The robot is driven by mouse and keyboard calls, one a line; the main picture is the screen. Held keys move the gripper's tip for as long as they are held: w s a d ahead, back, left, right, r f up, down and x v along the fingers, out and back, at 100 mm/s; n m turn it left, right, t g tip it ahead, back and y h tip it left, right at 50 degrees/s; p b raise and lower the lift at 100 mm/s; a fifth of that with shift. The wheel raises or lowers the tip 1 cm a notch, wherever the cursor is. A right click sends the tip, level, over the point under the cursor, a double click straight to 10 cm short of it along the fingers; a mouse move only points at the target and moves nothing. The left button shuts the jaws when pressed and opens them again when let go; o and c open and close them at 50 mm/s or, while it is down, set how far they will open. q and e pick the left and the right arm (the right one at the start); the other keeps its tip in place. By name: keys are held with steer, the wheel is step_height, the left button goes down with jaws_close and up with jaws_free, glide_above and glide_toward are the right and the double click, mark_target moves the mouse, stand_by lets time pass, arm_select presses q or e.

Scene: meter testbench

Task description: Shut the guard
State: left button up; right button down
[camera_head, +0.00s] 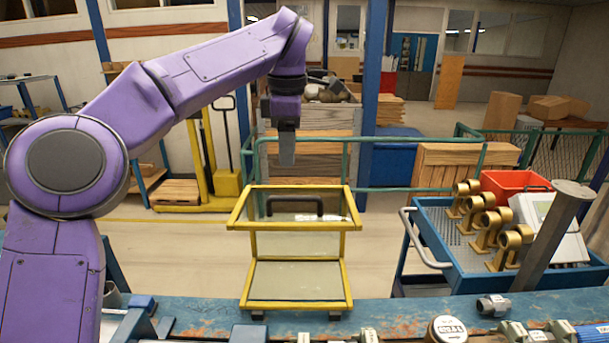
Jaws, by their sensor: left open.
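The guard (353,222) is a yellow-framed clear panel with a black handle (294,205). It is raised and lies about level at the top of a yellow frame (297,305) on the blue bench. The front of the frame is open below it. My left gripper (287,150) hangs above the guard and points down, a little behind the handle in the picture. It is apart from the handle and empty; the gap between its fingers is hard to see from here. My right gripper is not in view.
The blue bench (390,315) runs along the bottom with meters and fittings on it, including a round meter (447,329). A blue cart (440,230) with brass meters and a red bin (515,185) stands at the right. Green railings (400,140) stand behind the guard.

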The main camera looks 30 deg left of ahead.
arm_select(q)
steer(key=b, duration=0.2)
glide_above(289, 197)
step_height(289, 197, down, 4)
steer(key=f, duration=0.1)
step_height(289, 197, down, 4)
steer(key=shift+w, duration=0.15)
steer(key=shift+f, duration=0.4)
jaws_close()
